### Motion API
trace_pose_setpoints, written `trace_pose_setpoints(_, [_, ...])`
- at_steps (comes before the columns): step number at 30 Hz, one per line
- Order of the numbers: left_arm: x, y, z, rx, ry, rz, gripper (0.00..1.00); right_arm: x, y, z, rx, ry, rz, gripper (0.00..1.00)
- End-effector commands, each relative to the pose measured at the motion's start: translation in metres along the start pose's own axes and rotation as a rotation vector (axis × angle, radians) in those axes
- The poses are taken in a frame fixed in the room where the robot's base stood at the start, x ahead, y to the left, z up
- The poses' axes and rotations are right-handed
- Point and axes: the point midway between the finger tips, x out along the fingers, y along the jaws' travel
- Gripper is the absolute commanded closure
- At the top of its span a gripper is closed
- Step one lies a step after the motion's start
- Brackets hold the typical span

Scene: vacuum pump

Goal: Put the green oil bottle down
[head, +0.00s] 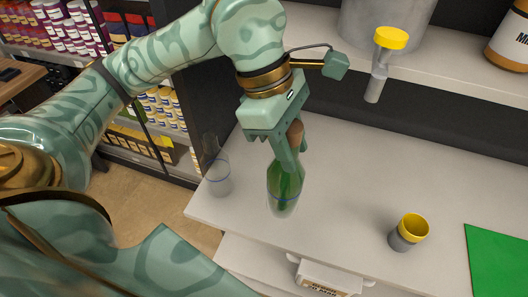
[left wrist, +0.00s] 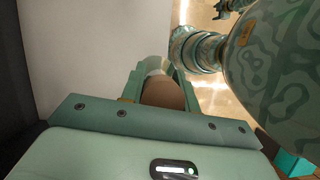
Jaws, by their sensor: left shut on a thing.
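The green oil bottle (head: 286,186) is upright over the white counter (head: 340,214) in the head view. It has a brown cork (head: 296,130) and a clear lower end. My left gripper (head: 288,152) comes from above and is shut on its neck. I cannot tell whether the bottle's base touches the counter. In the left wrist view the brown cork (left wrist: 163,92) shows between the fingers, and the bottle's body below is hidden.
A clear glass bottle (head: 218,176) stands left of the green one, near the counter's left edge. A grey cup with a yellow rim (head: 408,233) and a green mat (head: 496,262) are to the right. A yellow-capped grey piece (head: 381,66) is above at the shelf. Counter between bottle and cup is clear.

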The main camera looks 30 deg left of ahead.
Motion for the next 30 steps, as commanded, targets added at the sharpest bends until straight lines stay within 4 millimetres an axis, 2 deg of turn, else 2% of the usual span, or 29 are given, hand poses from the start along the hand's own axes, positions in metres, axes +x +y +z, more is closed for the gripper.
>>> trace_pose_setpoints(4, [0.003, 0.017, -0.030, -0.006, 0.002, 0.000, 1.00, -0.002, -0.001, -0.001, 0.000, 0.001, -0.001, 0.44])
trace_pose_setpoints(12, [0.032, 0.034, -0.072, -0.002, 0.001, -0.002, 1.00, 0.001, -0.003, -0.001, 0.001, 0.001, -0.004, 0.44])
trace_pose_setpoints(20, [0.044, 0.043, -0.092, 0.000, 0.001, 0.001, 1.00, 0.002, -0.006, -0.001, 0.001, 0.002, -0.008, 0.44])
trace_pose_setpoints(24, [0.063, 0.042, -0.097, 0.000, -0.001, -0.004, 1.00, 0.000, -0.006, -0.002, 0.001, 0.002, -0.008, 0.44])
trace_pose_setpoints(30, [0.070, 0.043, -0.100, 0.003, -0.001, 0.002, 1.00, 0.000, -0.006, -0.002, 0.001, 0.002, -0.007, 0.44])
